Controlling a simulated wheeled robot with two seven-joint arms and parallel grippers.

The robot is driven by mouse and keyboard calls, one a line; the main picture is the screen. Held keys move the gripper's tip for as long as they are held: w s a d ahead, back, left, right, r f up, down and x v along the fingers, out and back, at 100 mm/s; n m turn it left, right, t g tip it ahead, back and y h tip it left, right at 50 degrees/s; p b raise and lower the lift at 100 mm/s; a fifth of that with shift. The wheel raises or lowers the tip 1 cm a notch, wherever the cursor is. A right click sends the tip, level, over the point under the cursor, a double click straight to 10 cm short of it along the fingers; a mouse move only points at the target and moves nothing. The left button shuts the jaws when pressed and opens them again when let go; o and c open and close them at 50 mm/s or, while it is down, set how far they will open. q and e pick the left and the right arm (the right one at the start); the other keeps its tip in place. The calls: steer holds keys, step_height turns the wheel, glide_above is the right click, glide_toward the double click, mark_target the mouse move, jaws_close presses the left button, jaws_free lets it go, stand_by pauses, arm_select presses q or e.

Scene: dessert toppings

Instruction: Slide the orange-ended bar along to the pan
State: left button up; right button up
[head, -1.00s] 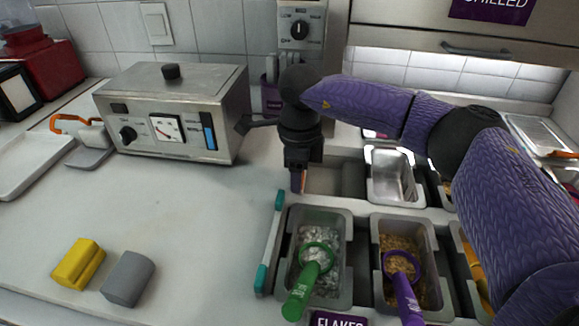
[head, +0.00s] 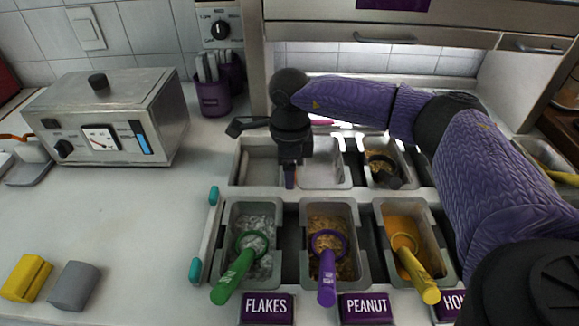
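My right gripper (head: 290,178) points down over the back row of the topping rack, its tips between an empty back-left bay (head: 258,165) and a steel pan (head: 322,172). Its fingers are seen edge-on, so I cannot tell whether they hold something. No orange-ended bar shows clearly now; the gripper may hide it. A bar with teal ends (head: 204,235) lies along the rack's left side, left of the flakes pan (head: 264,222). Another back pan (head: 402,158) holds brown bits and a dark scoop. My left gripper is not in view.
Front pans hold a green scoop (head: 233,275), a purple scoop (head: 327,275) and a yellow scoop (head: 421,275). A steel warmer box (head: 165,125) stands back left. Yellow (head: 25,277) and grey (head: 74,285) blocks lie front left. The left counter is mostly clear.

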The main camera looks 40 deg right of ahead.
step_height(320, 180, up, 10)
steer(key=p, duration=0.3)
stand_by(0.3)
